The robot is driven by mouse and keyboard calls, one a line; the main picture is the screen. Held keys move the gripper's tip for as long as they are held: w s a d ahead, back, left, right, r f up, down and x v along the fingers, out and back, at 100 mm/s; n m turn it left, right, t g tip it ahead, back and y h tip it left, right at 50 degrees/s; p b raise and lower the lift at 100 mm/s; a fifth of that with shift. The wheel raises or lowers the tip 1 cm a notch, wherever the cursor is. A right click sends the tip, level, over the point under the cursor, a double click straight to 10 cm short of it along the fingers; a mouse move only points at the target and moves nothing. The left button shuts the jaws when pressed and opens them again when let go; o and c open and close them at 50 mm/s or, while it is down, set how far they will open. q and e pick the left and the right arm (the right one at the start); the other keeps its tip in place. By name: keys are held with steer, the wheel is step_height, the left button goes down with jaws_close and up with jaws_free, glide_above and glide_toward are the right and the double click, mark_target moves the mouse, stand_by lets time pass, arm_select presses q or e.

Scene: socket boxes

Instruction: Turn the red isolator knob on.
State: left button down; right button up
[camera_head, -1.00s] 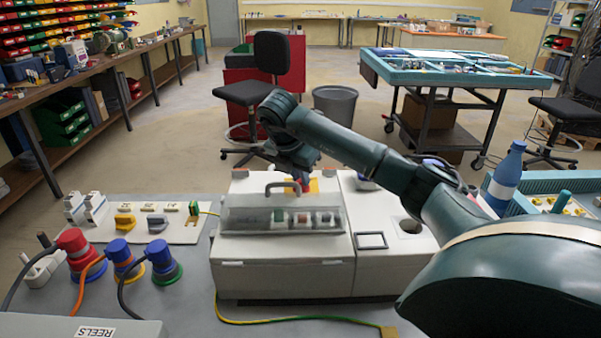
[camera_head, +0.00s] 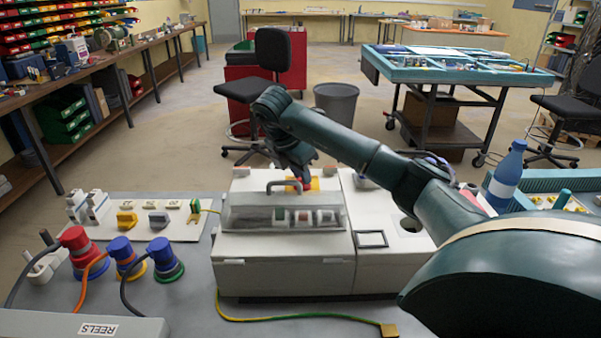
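The red isolator knob (camera_head: 293,183) sits on a yellow plate (camera_head: 328,184) on top of the white socket box (camera_head: 285,275), behind the clear cover. It is mostly hidden by my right gripper (camera_head: 301,178). My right arm reaches in from the right, and its gripper points down at the knob. The fingers are too small and too covered to show whether they are open or shut, or whether they touch the knob. My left gripper is not in view.
A clear cover (camera_head: 250,216) with a grey handle (camera_head: 283,184) stands just in front of the knob. Red and blue plugs (camera_head: 75,243) with cables stand at the left. A blue bottle (camera_head: 507,175) stands at the right. A green-yellow cable (camera_head: 270,318) lies in front.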

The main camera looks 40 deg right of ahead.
steer(key=o, duration=0.4)
steer(key=shift+c, duration=0.2)
